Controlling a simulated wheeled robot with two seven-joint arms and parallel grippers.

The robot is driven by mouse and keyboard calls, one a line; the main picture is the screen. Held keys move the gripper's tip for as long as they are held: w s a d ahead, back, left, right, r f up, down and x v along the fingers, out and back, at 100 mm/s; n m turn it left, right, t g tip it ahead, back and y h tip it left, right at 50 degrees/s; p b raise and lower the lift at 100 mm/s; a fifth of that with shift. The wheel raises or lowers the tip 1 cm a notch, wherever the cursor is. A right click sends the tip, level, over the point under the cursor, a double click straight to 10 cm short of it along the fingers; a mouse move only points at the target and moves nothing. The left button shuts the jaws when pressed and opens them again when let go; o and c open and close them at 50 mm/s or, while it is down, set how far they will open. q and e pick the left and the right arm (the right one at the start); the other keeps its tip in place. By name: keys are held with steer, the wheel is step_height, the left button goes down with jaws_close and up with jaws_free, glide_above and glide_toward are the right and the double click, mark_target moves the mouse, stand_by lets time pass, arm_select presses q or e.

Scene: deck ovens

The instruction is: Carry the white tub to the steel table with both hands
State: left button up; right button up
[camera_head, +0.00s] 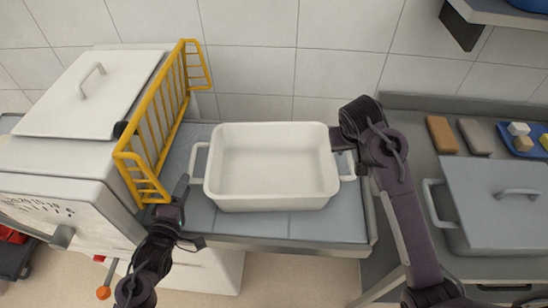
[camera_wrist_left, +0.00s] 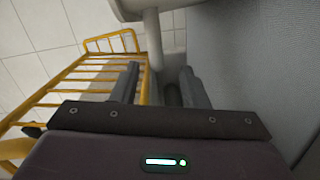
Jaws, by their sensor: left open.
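The white tub (camera_head: 271,203), open and empty inside, sits upright on a grey panelled surface (camera_head: 270,225). It has a loop handle at each side. My left gripper (camera_head: 184,188) is open at the tub's left handle (camera_head: 198,160). In the left wrist view a pale bar, apparently that handle (camera_wrist_left: 154,45), stands just ahead of and between the two open fingers (camera_wrist_left: 162,85). My right gripper (camera_head: 351,148) is at the tub's right handle (camera_head: 348,166). Its fingers are mostly hidden by its own wrist, so contact is unclear. A steel-grey counter (camera_head: 405,135) stands at right.
A yellow rack (camera_head: 150,130) stands close left of the tub, beside a white lidded box (camera_head: 95,95). On the right counter are a grey lidded container (camera_head: 500,195), a brown block (camera_head: 441,134) and a blue tray (camera_head: 523,151). A shelf (camera_head: 505,14) hangs at upper right.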

mark_target(192, 166)
arm_select(q)
steer(key=shift+s+a+r, duration=0.15)
steer(key=shift+s+r, duration=0.1)
steer(key=shift+s, duration=0.2)
steer(key=x, duration=0.8)
steer(key=shift+w+f, duration=0.1)
arm_select(e)
steer(key=x, duration=0.7)
steer(key=shift+s+f, duration=0.1)
steer(key=shift+f, duration=0.05)
arm_select(q)
jaws_close()
arm_select(e)
jaws_close()
steer(key=shift+s, duration=0.1)
